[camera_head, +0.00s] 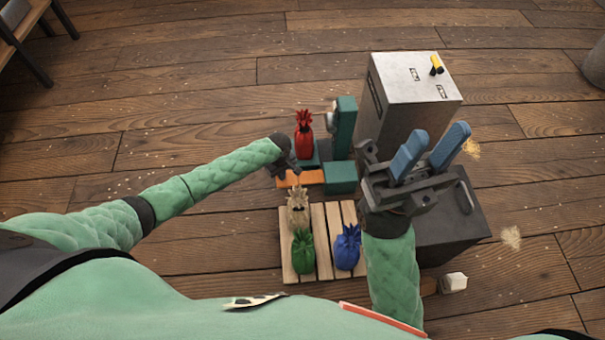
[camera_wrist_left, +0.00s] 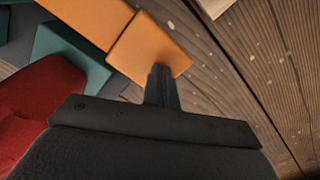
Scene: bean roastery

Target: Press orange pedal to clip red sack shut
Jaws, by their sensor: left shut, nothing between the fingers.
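The red sack (camera_head: 304,140) stands upright on the green clipping machine (camera_head: 344,130), with its gathered top up. In the left wrist view the red sack (camera_wrist_left: 35,115) shows at the left. The orange pedal (camera_head: 310,177) sticks out at the machine's front; it also shows in the left wrist view (camera_wrist_left: 150,42). My left gripper (camera_head: 289,168) is shut and empty, at the pedal's left end. In the left wrist view its closed fingertips (camera_wrist_left: 161,78) overlap the pedal's edge; I cannot tell whether they touch it. My right gripper (camera_head: 429,150) is open and empty, with its blue fingers apart, right of the machine.
A slatted wooden pallet (camera_head: 322,240) in front bears a beige sack (camera_head: 298,210), a green sack (camera_head: 302,252) and a blue sack (camera_head: 347,248). A grey cabinet (camera_head: 410,95) stands behind my right gripper. A white-ended tool (camera_head: 454,283) lies at lower right.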

